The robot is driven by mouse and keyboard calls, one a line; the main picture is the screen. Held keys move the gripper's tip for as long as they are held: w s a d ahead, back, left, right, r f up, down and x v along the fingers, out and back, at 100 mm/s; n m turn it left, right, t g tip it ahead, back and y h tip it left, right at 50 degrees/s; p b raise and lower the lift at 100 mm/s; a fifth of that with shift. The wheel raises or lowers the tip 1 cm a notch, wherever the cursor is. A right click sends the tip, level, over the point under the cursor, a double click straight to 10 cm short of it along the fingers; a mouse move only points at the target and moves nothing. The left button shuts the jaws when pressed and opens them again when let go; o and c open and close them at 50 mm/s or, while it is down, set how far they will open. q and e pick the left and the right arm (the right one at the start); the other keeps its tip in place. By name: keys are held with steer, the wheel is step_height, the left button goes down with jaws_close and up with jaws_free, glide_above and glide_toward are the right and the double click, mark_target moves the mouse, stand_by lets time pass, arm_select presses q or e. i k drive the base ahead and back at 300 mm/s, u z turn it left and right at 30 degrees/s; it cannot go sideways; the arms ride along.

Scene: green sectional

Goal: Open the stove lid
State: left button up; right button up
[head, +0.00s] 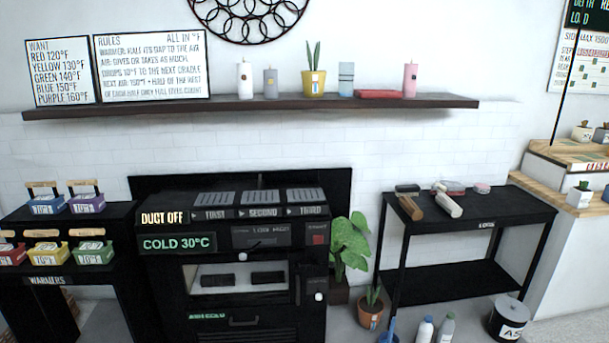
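The black stove (165,285) stands at the lower middle against the white brick wall. Its front panels read "DUCT OFF" and "COLD 30°C". Three grey slatted plates (260,197) lie on its top, above the labels FIRST, SECOND and THIRD. Below is a pale-lined chamber (240,290) with two dark blocks inside; I cannot tell whether a clear door covers it. A small white knob (318,296) sits at its right. I cannot make out which part is the lid. Neither of my grippers is in view.
A black rack (45,215) with several coloured, wooden-handled boxes stands left of the stove. A green plant (349,245) stands close on its right, then a black table (480,215) with tools. Bottles and a bucket (508,318) are on the floor. A shelf (250,106) hangs above.

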mark_target(246, 185)
steer(key=z, duration=0.7)
steer(key=i, duration=2.25)
steer(key=u, duration=0.4)
